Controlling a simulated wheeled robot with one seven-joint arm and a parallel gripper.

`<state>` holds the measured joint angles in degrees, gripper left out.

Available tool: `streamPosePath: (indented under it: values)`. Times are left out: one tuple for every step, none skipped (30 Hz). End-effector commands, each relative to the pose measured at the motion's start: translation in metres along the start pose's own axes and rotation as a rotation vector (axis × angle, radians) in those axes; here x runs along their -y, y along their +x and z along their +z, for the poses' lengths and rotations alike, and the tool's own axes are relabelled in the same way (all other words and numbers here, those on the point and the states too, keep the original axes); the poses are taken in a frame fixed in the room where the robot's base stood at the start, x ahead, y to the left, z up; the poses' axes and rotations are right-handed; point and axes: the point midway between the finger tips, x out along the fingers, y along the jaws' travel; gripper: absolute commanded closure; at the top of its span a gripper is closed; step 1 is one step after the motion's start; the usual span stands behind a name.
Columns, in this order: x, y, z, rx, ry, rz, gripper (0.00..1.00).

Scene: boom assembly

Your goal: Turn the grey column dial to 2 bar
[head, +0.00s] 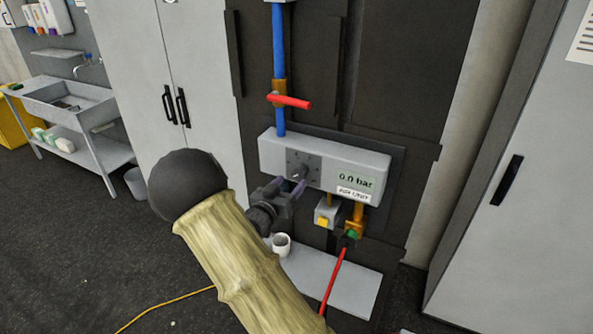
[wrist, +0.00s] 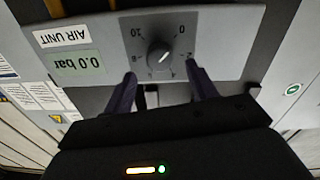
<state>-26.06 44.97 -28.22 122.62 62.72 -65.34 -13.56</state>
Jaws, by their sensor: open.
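The grey column dial (head: 299,170) is a round knob on the front of the pale grey air unit (head: 345,160). In the wrist view the dial (wrist: 160,57) appears upside down, with a white pointer line and printed numbers around it. The display (wrist: 79,64) reads 0.0 bar; it also shows in the head view (head: 356,181). My gripper (head: 286,185) is open in front of the dial, just below it in the head view. In the wrist view its two fingers (wrist: 163,80) stand apart, either side of the dial's near edge. I cannot tell whether they touch it.
A blue pipe with a red lever (head: 290,101) rises above the unit. Grey cabinets stand on both sides.

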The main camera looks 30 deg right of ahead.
Motion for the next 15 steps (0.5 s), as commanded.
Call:
streamPosePath:
  values:
    - [-0.001,0.01,-0.004,-0.001,-0.002,0.004,0.43]
    - [-0.002,0.015,-0.004,0.0,-0.002,0.004,0.43]
    - [-0.001,0.022,-0.003,0.0,-0.002,0.002,0.43]
    - [-0.002,0.027,-0.003,0.001,-0.001,0.003,0.43]
    - [-0.001,0.031,-0.003,0.0,0.0,0.003,0.43]
    - [-0.001,0.036,-0.003,0.0,-0.001,0.002,0.43]
    - [-0.001,0.04,-0.002,0.0,-0.001,0.001,0.43]
    - [-0.001,0.043,-0.002,0.0,-0.001,0.001,0.43]
    - [0.0,0.046,-0.002,0.0,0.0,0.001,0.43]
    - [0.0,0.048,-0.001,0.0,0.0,0.0,0.43]
    - [0.0,0.049,-0.001,0.001,-0.001,0.0,0.43]
    - [0.0,0.05,0.0,0.001,-0.001,0.0,0.43]
    - [0.0,0.05,0.0,0.001,-0.001,0.0,0.43]
    - [0.0,0.051,0.0,0.001,0.0,-0.001,0.43]
    - [0.0,0.051,0.001,0.001,0.0,-0.001,0.43]
